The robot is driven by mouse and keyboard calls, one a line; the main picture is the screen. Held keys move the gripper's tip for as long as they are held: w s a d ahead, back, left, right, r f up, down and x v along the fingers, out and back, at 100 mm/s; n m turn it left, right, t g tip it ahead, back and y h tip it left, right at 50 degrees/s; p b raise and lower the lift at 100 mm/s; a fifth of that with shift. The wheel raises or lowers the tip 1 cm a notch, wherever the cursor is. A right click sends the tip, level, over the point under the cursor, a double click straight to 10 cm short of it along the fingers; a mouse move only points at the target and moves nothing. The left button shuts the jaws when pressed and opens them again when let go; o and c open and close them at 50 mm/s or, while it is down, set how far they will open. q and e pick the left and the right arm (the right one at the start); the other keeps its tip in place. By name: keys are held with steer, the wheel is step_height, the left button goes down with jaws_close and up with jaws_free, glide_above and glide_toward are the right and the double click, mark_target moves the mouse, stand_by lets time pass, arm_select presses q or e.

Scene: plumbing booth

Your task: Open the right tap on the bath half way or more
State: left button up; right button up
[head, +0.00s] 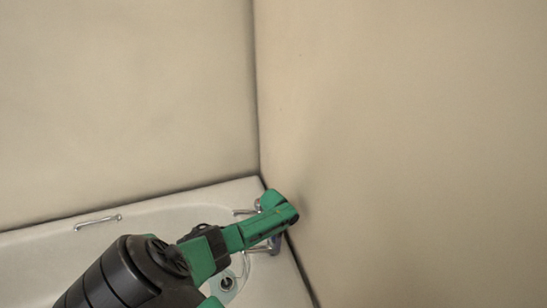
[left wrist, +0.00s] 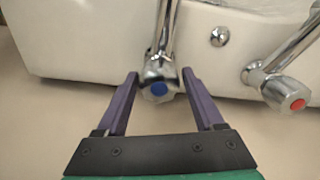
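Two chrome taps stand at the end of the bath. The tap with the blue cap (left wrist: 158,91) is in the middle of the left wrist view. The tap with the red cap (left wrist: 290,101) is at the right of that view. My left gripper (left wrist: 160,74) is open, its two purple fingers on either side of the blue-capped knob, with a gap showing on both sides. In the head view my left gripper (head: 274,214) covers most of the taps; a chrome part (head: 243,211) shows beside it. My right gripper is not in view.
The white bath (head: 170,210) runs along the back wall, with a chrome grab handle (head: 98,222) on its rim. A beige side wall (head: 400,150) rises close beside the taps and my left gripper. A chrome round fitting (left wrist: 218,36) sits between the taps.

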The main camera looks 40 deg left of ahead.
mark_target(273, 237)
arm_select(q)
steer(key=shift+o, duration=0.6)
steer(key=shift+r, duration=0.3)
step_height(273, 237, up, 14)
steer(key=p, duration=0.3)
